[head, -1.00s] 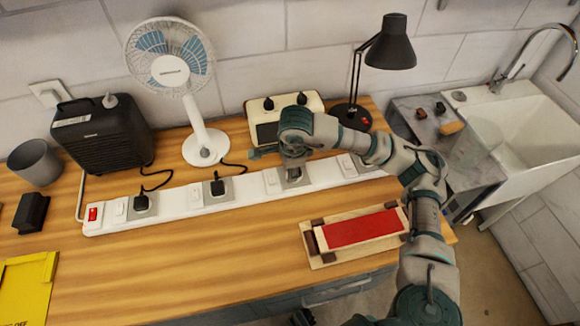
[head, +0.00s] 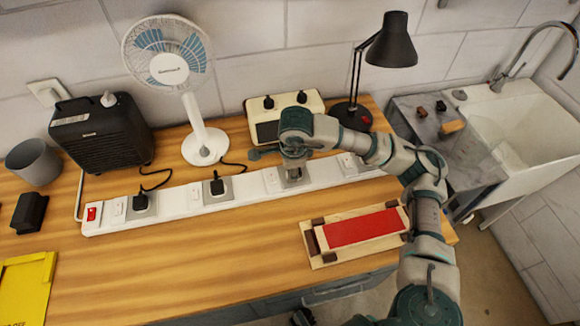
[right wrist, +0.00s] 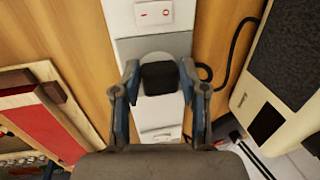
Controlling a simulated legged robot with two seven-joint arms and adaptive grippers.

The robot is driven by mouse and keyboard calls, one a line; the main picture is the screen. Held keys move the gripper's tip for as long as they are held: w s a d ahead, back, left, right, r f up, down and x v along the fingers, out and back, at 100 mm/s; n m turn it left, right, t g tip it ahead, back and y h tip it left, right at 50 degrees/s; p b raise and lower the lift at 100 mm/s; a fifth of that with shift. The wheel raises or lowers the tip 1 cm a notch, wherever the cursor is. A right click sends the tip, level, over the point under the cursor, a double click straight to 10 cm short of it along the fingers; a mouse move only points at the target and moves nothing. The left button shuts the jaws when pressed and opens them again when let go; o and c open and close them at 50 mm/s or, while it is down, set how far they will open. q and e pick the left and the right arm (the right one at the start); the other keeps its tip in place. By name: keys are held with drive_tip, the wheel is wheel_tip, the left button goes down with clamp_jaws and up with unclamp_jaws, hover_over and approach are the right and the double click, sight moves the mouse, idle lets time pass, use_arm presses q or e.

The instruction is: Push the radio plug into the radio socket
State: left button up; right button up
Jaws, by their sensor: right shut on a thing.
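The radio (head: 262,110) is a cream box with dark knobs at the back of the bench, and part of it shows at the right of the right wrist view (right wrist: 282,120). My right gripper (head: 292,176) is over the white power strip (head: 170,207), in front of the radio. In the right wrist view its two fingers (right wrist: 160,80) are shut on the black radio plug (right wrist: 159,77) from both sides. The plug is over a grey socket plate (right wrist: 178,45) on the strip. The gripper hides the socket holes, so I cannot tell how deep the plug sits. My left gripper is not in view.
Two black plugs (head: 141,202) (head: 217,187) sit in the strip to the left. A fan (head: 203,140), a black heater (head: 100,135) and a desk lamp (head: 391,42) stand behind. A wooden block with a red top (head: 361,228) lies in front.

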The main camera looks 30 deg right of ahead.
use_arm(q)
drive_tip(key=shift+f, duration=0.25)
use_arm(e)
drive_tip(key=shift+f, duration=0.25)
drive_tip(key=o, duration=1.2)
wheel_tip(320, 180, up, 6)
drive_tip(key=p, duration=0.4)
drive_tip(key=shift+r, duration=0.1)
drive_tip(key=shift+g, duration=0.9)
drive_tip(key=w+a+f, duration=0.1)
drive_tip(key=a, duration=0.3)
drive_tip(key=w+a+f, duration=0.1)
drive_tip(key=a+f, duration=0.1)
drive_tip(key=a, duration=0.2)
drive_tip(key=w+a+f, duration=0.2)
drive_tip(key=a, duration=0.2)
drive_tip(key=shift+w, duration=0.1)
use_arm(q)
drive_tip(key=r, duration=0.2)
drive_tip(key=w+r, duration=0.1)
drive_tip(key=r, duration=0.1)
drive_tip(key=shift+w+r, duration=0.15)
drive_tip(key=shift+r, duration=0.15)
use_arm(e)
drive_tip(key=shift+r, duration=0.15)
